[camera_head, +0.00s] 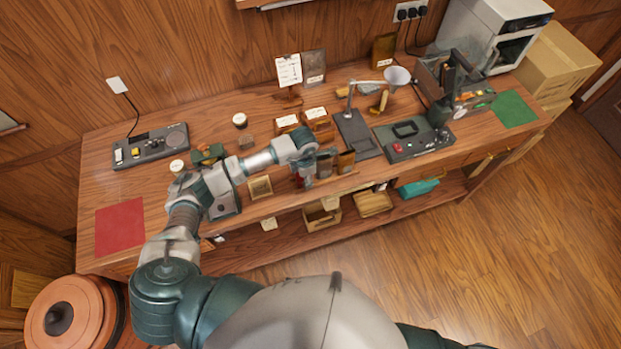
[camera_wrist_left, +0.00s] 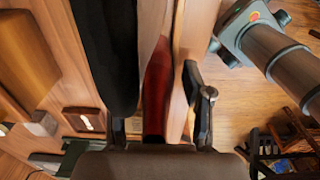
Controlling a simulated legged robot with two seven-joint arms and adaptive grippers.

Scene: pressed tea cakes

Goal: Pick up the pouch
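My left gripper (camera_head: 303,178) is reaching down at the front of the table, at the left end of a short row of upright pouches. The row has a grey pouch (camera_head: 325,163) and a brown pouch (camera_head: 346,161). A narrow red pouch (camera_wrist_left: 157,92) shows in the left wrist view between the two spread fingers of my left gripper (camera_wrist_left: 160,125), with gaps on both sides. A dark upright shape (camera_wrist_left: 108,45) stands beside it and partly hides the left finger. The red pouch's lower part is hidden. My right gripper is out of view.
The wooden table (camera_head: 148,185) has a red mat (camera_head: 120,226) at left and a green mat (camera_head: 513,108) at right. A lamp stand, a control box (camera_head: 413,140) and small wooden boxes (camera_head: 318,122) stand near the pouches. A shelf with bins lies below.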

